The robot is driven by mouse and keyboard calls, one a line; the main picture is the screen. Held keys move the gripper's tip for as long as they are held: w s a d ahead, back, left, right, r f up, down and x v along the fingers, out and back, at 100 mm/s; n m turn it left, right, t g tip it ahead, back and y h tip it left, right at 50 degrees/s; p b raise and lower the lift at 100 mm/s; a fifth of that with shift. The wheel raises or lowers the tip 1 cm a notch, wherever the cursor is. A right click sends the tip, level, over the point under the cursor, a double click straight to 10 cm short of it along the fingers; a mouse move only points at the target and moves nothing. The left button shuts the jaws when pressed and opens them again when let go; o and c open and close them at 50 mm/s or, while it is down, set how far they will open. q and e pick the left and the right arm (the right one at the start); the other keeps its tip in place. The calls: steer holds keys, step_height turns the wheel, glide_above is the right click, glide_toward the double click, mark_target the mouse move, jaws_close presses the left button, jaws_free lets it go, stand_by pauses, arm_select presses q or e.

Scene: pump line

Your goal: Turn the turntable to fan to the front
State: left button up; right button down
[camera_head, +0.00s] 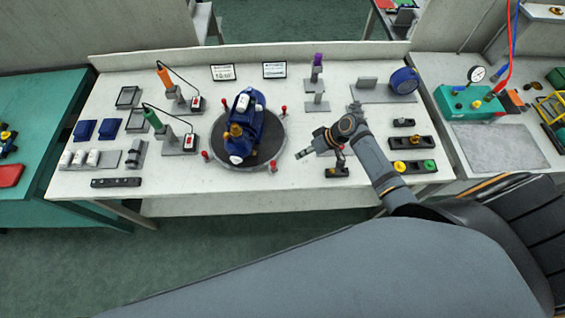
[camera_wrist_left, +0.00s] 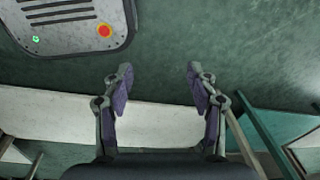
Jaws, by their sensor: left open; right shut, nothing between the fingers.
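The turntable (camera_head: 273,142) is a dark round disc with a pale rim, left of the table's middle in the head view. Red-topped pegs (camera_head: 273,167) stand around its rim. A blue pump (camera_head: 249,117) stands on the disc, with a white part at its far end and a brass-coloured part and a white face at its near end. I cannot tell which end is the fan. My right gripper (camera_head: 304,154) is shut and empty, just right of the disc's edge and apart from the pegs. My left gripper (camera_wrist_left: 159,82) is open and empty in the left wrist view.
Orange (camera_head: 164,78) and green (camera_head: 153,119) handled tools stand in holders left of the turntable. A small black stand (camera_head: 337,172) is close to my right gripper. A blue round part (camera_head: 403,81) stands at the back right.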

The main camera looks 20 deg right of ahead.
steer(key=x, duration=0.5)
steer(key=shift+w+a+p, duration=0.15)
steer(key=shift+a+p, duration=0.25)
steer(key=shift+a, duration=0.15)
steer(key=shift+s+a+r+p, duration=0.1)
steer(key=shift+s+a+p, duration=0.1)
steer(key=shift+a+p, duration=0.3)
steer(key=shift+s+a+p, duration=0.15)
steer(key=shift+a+p, duration=0.25)
steer(key=shift+a, duration=0.1)
steer(key=shift+s+a, duration=0.25)
steer(key=shift+a, duration=0.25)
arm_select(q)
steer(key=r, duration=0.2)
steer(key=a+r, duration=0.1)
steer(key=shift+w+r, duration=0.1)
steer(key=shift+w, duration=0.25)
arm_select(e)
steer(key=shift+a+f, duration=0.1)
steer(key=shift+f, duration=0.1)
steer(key=shift+w, duration=0.1)
steer(key=shift+f, duration=0.1)
